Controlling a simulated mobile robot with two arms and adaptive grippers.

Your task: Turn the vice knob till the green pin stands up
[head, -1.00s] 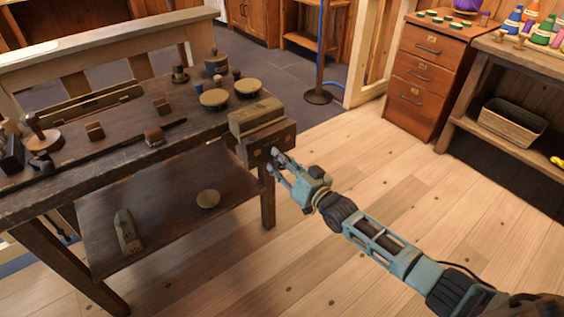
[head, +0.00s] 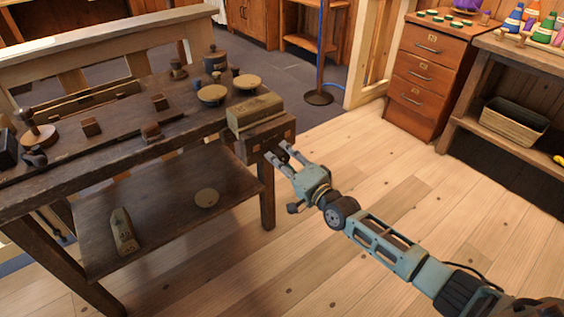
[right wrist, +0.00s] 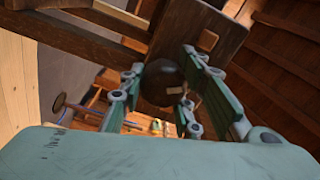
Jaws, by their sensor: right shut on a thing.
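The vice (head: 270,136) is a dark wooden block at the right end of the workbench. Its dark round knob (head: 284,147) faces the open floor. My right gripper (head: 276,156) has its fingers on either side of the knob and is shut on it. The right wrist view shows the knob (right wrist: 160,82) as a dark ball between the finger pads, with a small pale mark on its face. I cannot make out a green pin in either view. My left gripper is not in view.
A pale wooden block (head: 254,112) lies on top of the vice. The workbench (head: 120,122) carries round discs, small blocks and turned pieces. Its lower shelf (head: 165,213) holds a disc and a wedge-shaped block. The plank floor (head: 400,190) to the right is clear.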

